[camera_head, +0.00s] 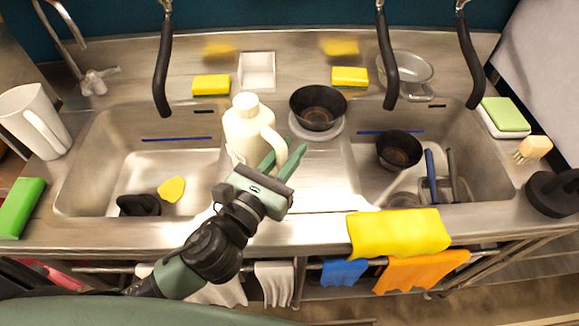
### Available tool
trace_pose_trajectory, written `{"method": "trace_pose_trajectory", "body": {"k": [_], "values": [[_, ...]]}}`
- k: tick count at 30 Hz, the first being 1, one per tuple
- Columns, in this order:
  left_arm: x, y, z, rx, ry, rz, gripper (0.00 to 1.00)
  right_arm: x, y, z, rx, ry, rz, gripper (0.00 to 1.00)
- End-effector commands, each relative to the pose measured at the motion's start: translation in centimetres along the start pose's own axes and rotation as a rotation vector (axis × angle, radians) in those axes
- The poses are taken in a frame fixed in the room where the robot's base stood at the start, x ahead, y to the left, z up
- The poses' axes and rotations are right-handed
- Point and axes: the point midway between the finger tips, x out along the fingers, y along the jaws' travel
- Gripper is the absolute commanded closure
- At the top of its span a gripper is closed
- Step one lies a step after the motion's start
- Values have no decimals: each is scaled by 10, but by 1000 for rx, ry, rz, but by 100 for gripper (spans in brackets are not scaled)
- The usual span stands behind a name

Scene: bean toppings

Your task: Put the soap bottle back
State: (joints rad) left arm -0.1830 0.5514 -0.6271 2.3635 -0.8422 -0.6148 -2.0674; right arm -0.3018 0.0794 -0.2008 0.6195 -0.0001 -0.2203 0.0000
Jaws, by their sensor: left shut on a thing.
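The soap bottle is a cream-white jug (246,133) with a white cap and a side handle. It is upright near the middle, at the right edge of the left sink (100,195). My left gripper (283,161) reaches in from the lower left, and its green fingers are shut on the bottle's handle at the bottle's right side. The gripper hides the lower part of the bottle, so I cannot tell whether its base touches the counter. My right gripper is not in view.
Behind the bottle are a white tray (257,72), yellow sponges (211,85), and a black bowl (318,106) on a white plate. Black hoses (164,65) hang above. The right sink (480,170) holds dishes. A yellow cloth (398,233) lies on the front edge.

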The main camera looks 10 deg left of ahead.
Motion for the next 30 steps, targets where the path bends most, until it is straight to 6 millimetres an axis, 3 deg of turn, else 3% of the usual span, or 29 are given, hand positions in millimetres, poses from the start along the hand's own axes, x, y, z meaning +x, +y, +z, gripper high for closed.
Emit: {"method": "trace_pose_trajectory", "body": {"k": [8,21,22,24,30], "values": [[-1,0,-38,2,0,1,100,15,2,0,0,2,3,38],[-1,-1,-43,3,-2,-1,100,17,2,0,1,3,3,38],[-1,-1,-45,0,3,-1,78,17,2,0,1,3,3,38],[-1,-1,-44,0,3,-1,59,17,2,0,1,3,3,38],[-1,-1,-44,0,3,0,59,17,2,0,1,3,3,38]]}}
